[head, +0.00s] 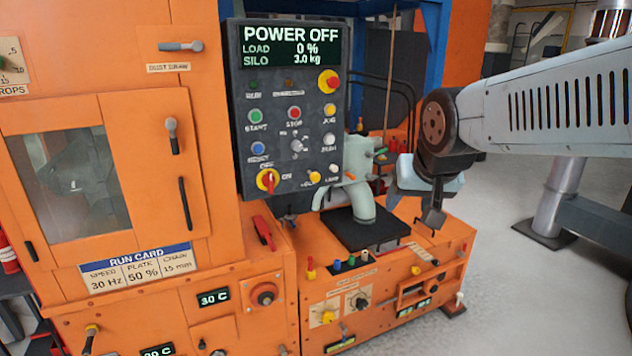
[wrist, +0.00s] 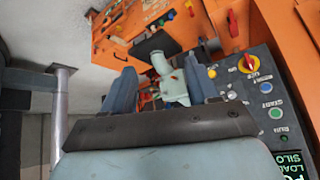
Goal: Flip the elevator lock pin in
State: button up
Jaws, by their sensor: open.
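My gripper (head: 433,215) hangs in the head view right of the grey spouted housing (head: 362,195) and above the right end of the low orange base unit. In the wrist view its two blue-grey fingers (wrist: 168,60) are apart, with nothing held between them. The spouted housing (wrist: 170,80) shows between and beyond the fingers. I cannot tell for certain which part is the elevator lock pin. The gripper touches neither in view.
A dark control panel (head: 290,110) reads POWER OFF, load 0 %, silo 3.0 kg. A tall orange cabinet (head: 110,150) with a window stands left. A red handle (head: 264,232) sits beside the base unit (head: 390,300). Grey floor (head: 520,280) is open at right, with a metal post (head: 558,200).

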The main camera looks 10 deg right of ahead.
jog(key=w+f+m+t, duration=0.1)
jog(key=w, duration=0.4)
jog(key=w+f+m+t, duration=0.1)
jog(key=w+m, duration=0.1)
jog(key=w, duration=0.3)
jog(key=w+f+m+t, duration=0.1)
jog(key=w+m, duration=0.1)
jog(key=w, duration=0.3)
jog(key=shift+d+f+t, duration=0.2)
jog(key=shift+f+t, duration=0.05)
jog(key=shift+t, duration=0.15)
jog(key=c, duration=1.1)
jog(key=w+f, duration=0.1)
jog(key=w, duration=0.1)
jog(key=w+a+m+t+y, duration=0.1)
jog(key=w+f+m+t, duration=0.1)
jog(key=w, duration=0.1)
jog(key=shift+w+a+f+y, duration=0.3)
jog(key=shift+y, duration=0.1)
grip_shut()
jog(key=w+a+f+m+t+y, duration=0.2)
jog(key=w+a+f+m+y, duration=0.1)
jog(key=w+f+m+y, duration=0.1)
jog(key=shift+w+a+f+m+t, duration=0.25)
jog(key=shift+w+a+m+t, duration=0.05)
jog(key=shift+a+m+t, duration=0.1)
